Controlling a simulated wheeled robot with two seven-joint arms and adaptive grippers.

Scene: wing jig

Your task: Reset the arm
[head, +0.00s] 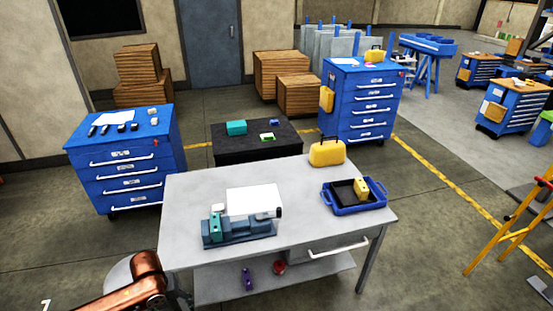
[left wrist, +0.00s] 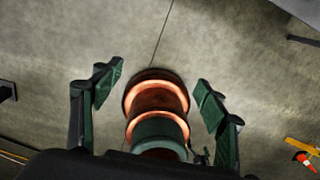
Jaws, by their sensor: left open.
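My left gripper (left wrist: 158,76) shows in the left wrist view with its two dark green fingers spread wide apart. It is open, and neither finger touches anything. A copper and dark green rounded part shows between and below the fingers; it looks like a link of my own arm. Bare concrete floor (left wrist: 60,45) lies behind. In the head view, only a copper link of my left arm shows at the bottom left, beside the table's near left corner; its gripper is out of that picture. My right gripper is in neither view.
A grey table (head: 305,222) carries a blue-grey jig (head: 240,236) with a white panel (head: 254,201), a yellow case (head: 327,153) and a blue tray (head: 353,209) holding a yellow block (head: 361,188). Blue drawer cabinets (head: 130,175) and a black table (head: 255,151) stand behind.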

